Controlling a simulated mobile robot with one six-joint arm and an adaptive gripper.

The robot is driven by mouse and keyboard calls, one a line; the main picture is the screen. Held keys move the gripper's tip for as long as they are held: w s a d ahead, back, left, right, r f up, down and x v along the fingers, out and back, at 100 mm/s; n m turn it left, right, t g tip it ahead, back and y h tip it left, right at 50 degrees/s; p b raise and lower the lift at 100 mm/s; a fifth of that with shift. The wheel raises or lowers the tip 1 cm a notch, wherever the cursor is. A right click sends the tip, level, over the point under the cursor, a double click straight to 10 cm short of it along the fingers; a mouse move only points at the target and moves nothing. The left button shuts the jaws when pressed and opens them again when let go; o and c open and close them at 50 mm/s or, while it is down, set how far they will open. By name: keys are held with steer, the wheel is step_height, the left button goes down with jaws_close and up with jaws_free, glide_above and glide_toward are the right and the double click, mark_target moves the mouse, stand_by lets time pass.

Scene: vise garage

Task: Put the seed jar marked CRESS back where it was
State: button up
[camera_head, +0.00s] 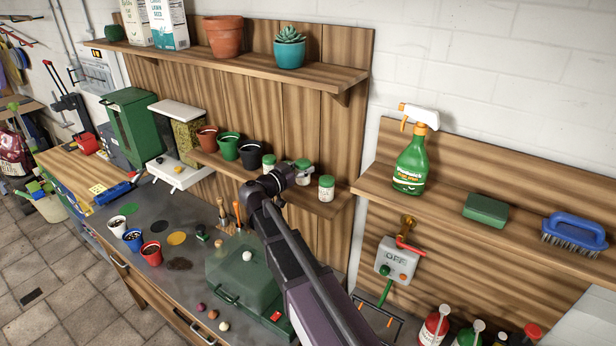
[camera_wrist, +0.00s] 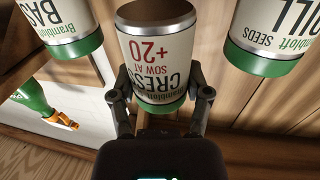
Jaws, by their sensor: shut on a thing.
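The CRESS jar (camera_wrist: 158,55) is white with a green lid and red "+20" lettering. It shows upside down in the wrist view, as do its neighbours. My gripper (camera_wrist: 160,100) is shut on it, one finger on each side near the lid. The jar's base shows and its lid sits out of line with the others, so it looks raised; contact with the shelf cannot be told. In the head view the CRESS jar (camera_head: 302,164) is partly hidden behind my gripper (camera_head: 300,175), at the small wooden shelf (camera_head: 313,205).
A BASIL-like jar (camera_wrist: 62,25) and a jar lettered "ILL" (camera_wrist: 265,35) flank it closely. In the head view jars stand left (camera_head: 268,164) and right (camera_head: 326,188). Pots (camera_head: 229,146) share the shelf. A green-lidded box (camera_head: 243,270) stands on the bench below.

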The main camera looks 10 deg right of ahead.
stand_by(0.3)
steer(key=shift+w+d, duration=0.15)
steer(key=shift+d, duration=0.05)
steer(key=shift+w+d+f+b, duration=0.2)
steer(key=shift+d+f+b, duration=0.2)
steer(key=shift+f+b, duration=1.4)
steer(key=shift+b, duration=0.05)
steer(key=shift+f, duration=0.2)
steer(key=o, duration=0.9)
steer(key=shift+r, duration=0.15)
